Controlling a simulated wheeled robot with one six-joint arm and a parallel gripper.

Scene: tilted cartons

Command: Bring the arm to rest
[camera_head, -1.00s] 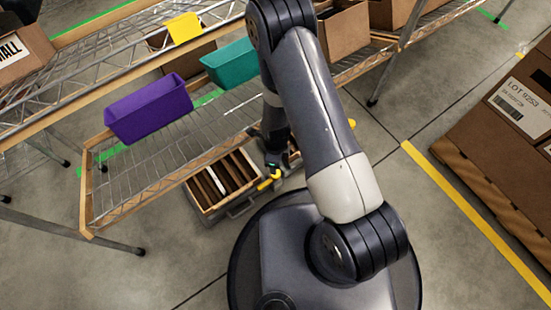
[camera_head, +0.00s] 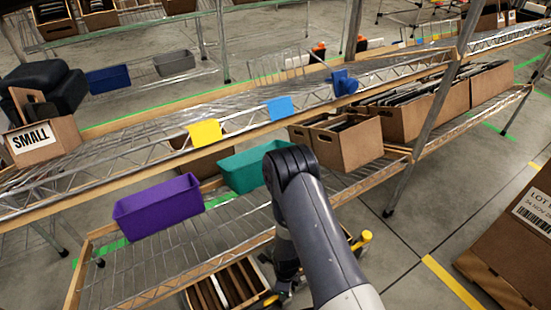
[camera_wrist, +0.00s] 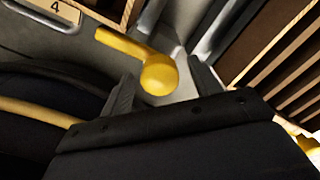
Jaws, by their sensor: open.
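My arm (camera_head: 318,235) rises from the bottom of the head view, bends at a dark joint, and hangs down in front of the wire rack. My gripper (camera_wrist: 163,88) shows in the wrist view with its two dark fingers apart and nothing between them. A yellow rounded knob with a bar (camera_wrist: 158,72) lies beyond the fingertips; I cannot tell how far. In the head view the gripper's fingers are hidden or too small to make out.
The wire rack holds a purple bin (camera_head: 160,207), a teal bin (camera_head: 250,168) and open cartons (camera_head: 345,143). A slatted wooden crate (camera_head: 190,300) sits low beside my arm. A large carton (camera_head: 515,235) stands at right. Grey floor (camera_head: 410,235) is clear between.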

